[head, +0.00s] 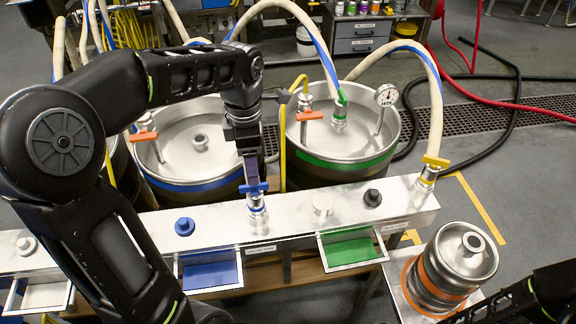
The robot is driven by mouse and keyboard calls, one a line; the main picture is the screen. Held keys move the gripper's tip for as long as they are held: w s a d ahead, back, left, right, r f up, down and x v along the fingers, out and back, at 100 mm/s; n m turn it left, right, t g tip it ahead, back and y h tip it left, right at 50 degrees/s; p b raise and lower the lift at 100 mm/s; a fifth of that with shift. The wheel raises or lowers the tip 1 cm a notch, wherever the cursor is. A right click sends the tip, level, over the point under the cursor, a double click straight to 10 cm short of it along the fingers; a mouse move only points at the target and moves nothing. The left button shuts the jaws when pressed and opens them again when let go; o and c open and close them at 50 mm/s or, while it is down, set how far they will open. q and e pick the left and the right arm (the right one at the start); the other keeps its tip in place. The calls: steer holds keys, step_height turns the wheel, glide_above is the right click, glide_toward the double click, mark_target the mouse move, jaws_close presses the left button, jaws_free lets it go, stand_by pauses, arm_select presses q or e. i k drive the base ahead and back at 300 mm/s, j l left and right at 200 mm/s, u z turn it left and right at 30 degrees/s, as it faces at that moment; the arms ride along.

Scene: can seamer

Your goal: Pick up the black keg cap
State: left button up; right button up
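The black keg cap (373,198) sits upright on the right part of the metal bench top (290,215), behind the green tray. My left gripper (251,172) points down just above a valve with a blue handle (253,188), well to the left of the black cap. Its fingers are seen nearly edge-on, so their gap is hidden. I cannot tell whether they touch the valve. Part of my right arm shows at the lower right corner; its gripper is not clearly in view.
A hose valve with a yellow handle (432,165) stands at the right end. A small keg (458,262) stands front right; big kegs stand behind.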

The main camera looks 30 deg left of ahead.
mark_target(373, 197)
steer(key=i+l+z, duration=0.1)
steer(key=z, duration=0.3)
steer(key=i+l+z, duration=0.15)
steer(key=l+z, duration=0.15)
steer(key=z, duration=0.15)
